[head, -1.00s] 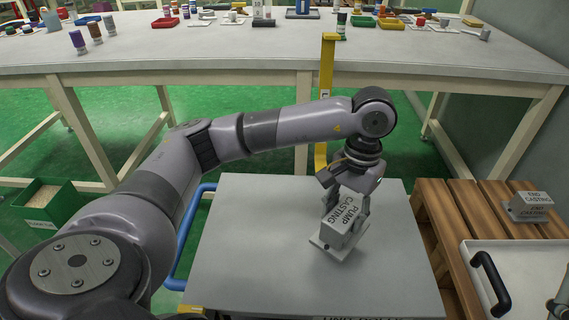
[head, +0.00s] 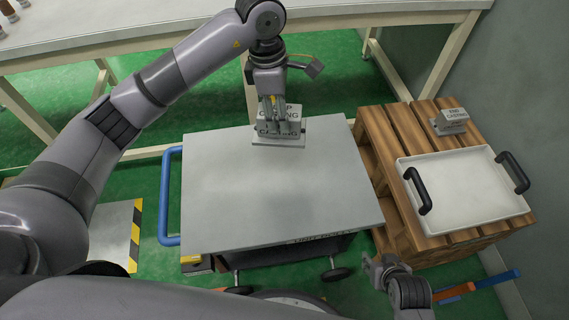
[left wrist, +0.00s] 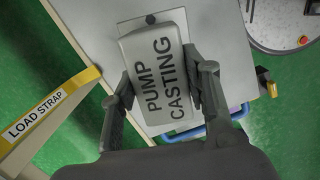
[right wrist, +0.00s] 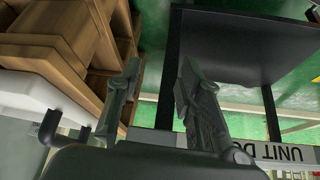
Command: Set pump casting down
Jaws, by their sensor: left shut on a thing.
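The grey pump casting (head: 290,113), a block with a flat base plate, is at the far edge of the grey trolley top (head: 270,190) in the head view. My left gripper (head: 272,118) comes down from above and is shut on it. In the left wrist view, the two fingers grip opposite sides of the casting (left wrist: 158,78), and its lettering faces the camera. Whether its plate touches the top cannot be told. My right gripper (right wrist: 158,68) is open and empty, low by the trolley's near right side.
A wooden pallet stand (head: 390,150) to the right bears a white tray (head: 465,195) with black handles and the end casting (head: 450,120). A blue handle (head: 165,195) is on the trolley's left. A yellow load strap post (left wrist: 45,108) shows in the left wrist view. Most of the trolley top is clear.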

